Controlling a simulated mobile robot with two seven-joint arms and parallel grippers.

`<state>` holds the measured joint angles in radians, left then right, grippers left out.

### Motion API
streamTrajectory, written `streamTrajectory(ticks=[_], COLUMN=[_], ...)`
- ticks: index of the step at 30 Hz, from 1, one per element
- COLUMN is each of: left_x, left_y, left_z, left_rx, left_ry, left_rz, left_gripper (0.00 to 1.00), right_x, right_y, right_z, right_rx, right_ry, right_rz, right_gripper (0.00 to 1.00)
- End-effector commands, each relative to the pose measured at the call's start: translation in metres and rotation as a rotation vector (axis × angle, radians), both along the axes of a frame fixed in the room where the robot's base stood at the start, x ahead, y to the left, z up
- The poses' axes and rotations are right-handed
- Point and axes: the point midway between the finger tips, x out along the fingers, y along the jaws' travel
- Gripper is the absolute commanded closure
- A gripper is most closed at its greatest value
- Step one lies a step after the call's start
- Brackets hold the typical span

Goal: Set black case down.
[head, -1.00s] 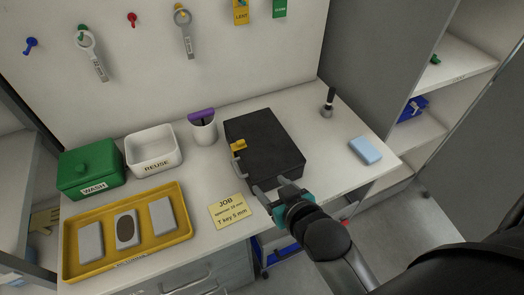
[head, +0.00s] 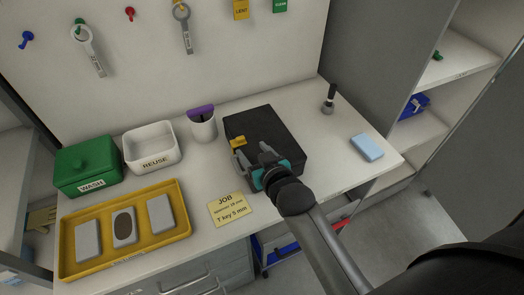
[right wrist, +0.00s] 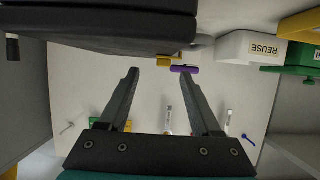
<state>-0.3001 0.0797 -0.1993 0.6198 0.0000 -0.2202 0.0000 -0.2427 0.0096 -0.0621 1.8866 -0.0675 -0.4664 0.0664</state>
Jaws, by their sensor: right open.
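The black case (head: 262,130) lies flat on the white workbench (head: 300,195), right of its middle, with a yellow latch (head: 238,142) on its left side. It also fills the upper left of the right wrist view (right wrist: 110,22). My right gripper (head: 251,152) is over the case's front left part in the head view, close to the yellow latch. Its fingers (right wrist: 160,72) are apart in the right wrist view with nothing between them. Whether a finger touches the case cannot be told. My left gripper is not in view.
A dark-handled tool (head: 329,100) and blue block (head: 367,147) are right. Bench is clear between.

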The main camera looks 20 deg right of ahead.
Motion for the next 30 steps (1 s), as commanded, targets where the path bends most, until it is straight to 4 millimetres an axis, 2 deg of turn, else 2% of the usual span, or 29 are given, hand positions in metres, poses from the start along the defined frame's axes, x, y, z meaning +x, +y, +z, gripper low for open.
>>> streamTrajectory(ticks=[5, 15, 25, 26, 30], left_x=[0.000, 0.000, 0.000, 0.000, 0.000], left_y=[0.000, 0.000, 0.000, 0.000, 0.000], left_z=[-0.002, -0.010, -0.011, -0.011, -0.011], left_rx=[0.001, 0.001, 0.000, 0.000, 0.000], left_ry=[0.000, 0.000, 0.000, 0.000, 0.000], left_rz=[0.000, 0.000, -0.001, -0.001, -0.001], left_gripper=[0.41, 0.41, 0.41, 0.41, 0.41], right_x=[0.009, 0.048, 0.054, 0.054, 0.054], right_y=[0.002, 0.009, 0.009, 0.009, 0.009], right_z=[-0.002, -0.012, -0.014, -0.014, -0.014], right_rx=[0.001, 0.001, 0.001, 0.001, 0.001], right_ry=[-0.001, 0.000, 0.000, 0.000, 0.000], right_rz=[0.000, 0.000, 0.000, 0.000, 0.000], right_gripper=[0.35, 0.35, 0.35, 0.36, 0.52])
